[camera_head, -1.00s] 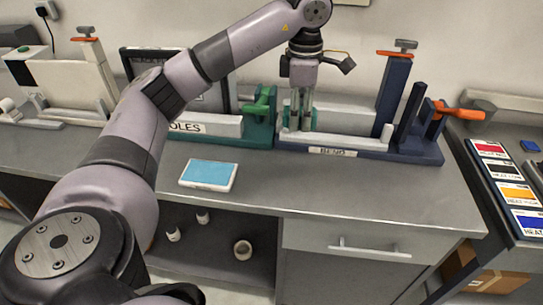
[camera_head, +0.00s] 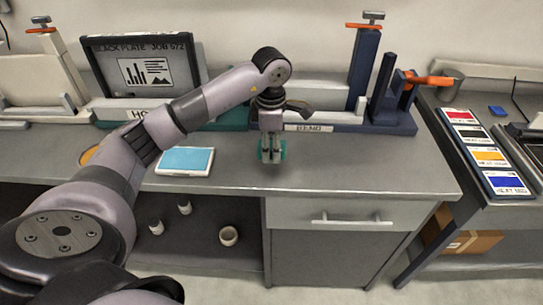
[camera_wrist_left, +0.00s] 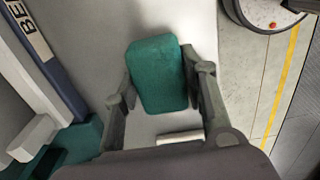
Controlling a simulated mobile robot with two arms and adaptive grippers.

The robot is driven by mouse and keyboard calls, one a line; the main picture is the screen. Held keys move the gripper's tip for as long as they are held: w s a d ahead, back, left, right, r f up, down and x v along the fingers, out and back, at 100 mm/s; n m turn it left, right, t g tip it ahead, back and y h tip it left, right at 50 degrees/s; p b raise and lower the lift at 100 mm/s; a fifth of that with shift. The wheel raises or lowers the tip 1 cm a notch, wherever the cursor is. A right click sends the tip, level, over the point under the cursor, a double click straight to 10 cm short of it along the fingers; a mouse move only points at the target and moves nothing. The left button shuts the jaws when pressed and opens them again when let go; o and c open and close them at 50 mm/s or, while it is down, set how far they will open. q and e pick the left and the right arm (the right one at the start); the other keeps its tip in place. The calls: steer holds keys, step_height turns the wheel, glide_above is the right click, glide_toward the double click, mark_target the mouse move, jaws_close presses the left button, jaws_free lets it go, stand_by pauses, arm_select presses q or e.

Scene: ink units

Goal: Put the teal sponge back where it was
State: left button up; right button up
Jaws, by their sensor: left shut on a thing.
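The teal sponge (camera_head: 272,150) is between the fingers of my left gripper (camera_head: 271,155), over the grey counter in front of the blue-based machine. In the left wrist view the teal sponge (camera_wrist_left: 157,74) sits between both fingers of the left gripper (camera_wrist_left: 163,90), which is shut on it. Whether the sponge touches the counter is hard to tell. My right gripper is not in view.
A white-framed blue pad (camera_head: 185,161) lies on the counter (camera_head: 340,170) left of the gripper. The blue-based machine (camera_head: 370,118) with an orange lever stands behind. A tray of coloured cards (camera_head: 485,152) is at the right. Counter right of the gripper is clear.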

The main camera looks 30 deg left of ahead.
mark_target(272, 167)
arm_select(q)
step_height(272, 167, down, 4)
steer(key=shift+f+p, duration=0.1)
steer(key=shift+p, duration=0.25)
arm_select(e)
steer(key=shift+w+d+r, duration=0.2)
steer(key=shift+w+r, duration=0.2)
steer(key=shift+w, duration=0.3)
arm_select(q)
steer(key=shift+f, duration=0.2)
steer(key=o, duration=1.1)
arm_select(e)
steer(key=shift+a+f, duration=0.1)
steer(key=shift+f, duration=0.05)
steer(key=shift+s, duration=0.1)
arm_select(q)
steer(key=shift+r, duration=0.1)
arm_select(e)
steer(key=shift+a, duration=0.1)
